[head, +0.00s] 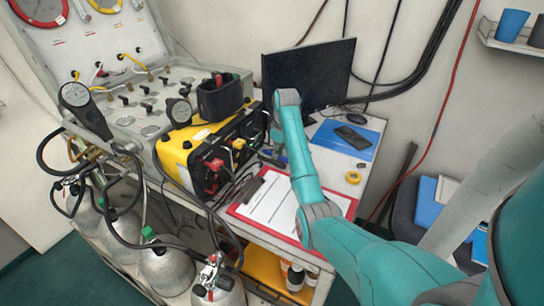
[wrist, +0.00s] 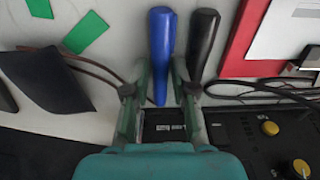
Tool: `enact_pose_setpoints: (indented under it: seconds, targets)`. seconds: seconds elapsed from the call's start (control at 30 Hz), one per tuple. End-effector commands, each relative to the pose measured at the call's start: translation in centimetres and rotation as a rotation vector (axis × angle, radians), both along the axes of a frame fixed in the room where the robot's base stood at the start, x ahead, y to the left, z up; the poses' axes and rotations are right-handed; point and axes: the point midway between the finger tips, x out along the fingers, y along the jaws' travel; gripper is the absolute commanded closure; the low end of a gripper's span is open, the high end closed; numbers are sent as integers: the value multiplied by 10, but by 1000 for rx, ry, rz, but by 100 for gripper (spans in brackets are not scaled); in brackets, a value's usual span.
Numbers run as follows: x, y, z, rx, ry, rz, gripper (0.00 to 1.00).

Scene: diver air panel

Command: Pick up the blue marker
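In the wrist view the blue marker (wrist: 161,50) lies lengthwise between the two fingers of my gripper (wrist: 161,78). The fingers are close along both its sides. I cannot tell whether they touch it or leave a narrow gap. A black marker (wrist: 205,42) is just right of the blue one, outside the right finger. In the head view I cannot make out the markers or the fingers clearly; my arm reaches over the desk toward the yellow case.
A red-edged clipboard (head: 275,207) lies near the desk's front. A monitor (head: 310,75) stands behind, with a blue folder (head: 345,140) and yellow tape roll (head: 353,177) to the right. The yellow case (head: 190,150), cables and gas cylinders (head: 165,265) crowd the left. Green pieces (wrist: 85,32) show in the wrist view.

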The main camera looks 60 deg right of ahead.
Motion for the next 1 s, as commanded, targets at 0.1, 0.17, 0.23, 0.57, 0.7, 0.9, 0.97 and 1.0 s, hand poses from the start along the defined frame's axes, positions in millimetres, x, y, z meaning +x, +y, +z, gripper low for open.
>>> enact_pose_setpoints:
  seconds: [0.1,0.17,0.23,0.57,0.7,0.9,0.97,1.0]
  targets:
    - [0,0,0,0,0,0,74]
    - [0,0,0,0,0,0,74]
    - [0,0,0,0,0,0,74]
    - [0,0,-2,0,0,0,94]
    - [0,0,-2,0,0,0,100]
    - [0,0,-2,0,0,0,100]
    - [0,0,-2,0,0,0,100]
    - [0,0,-1,0,0,0,100]
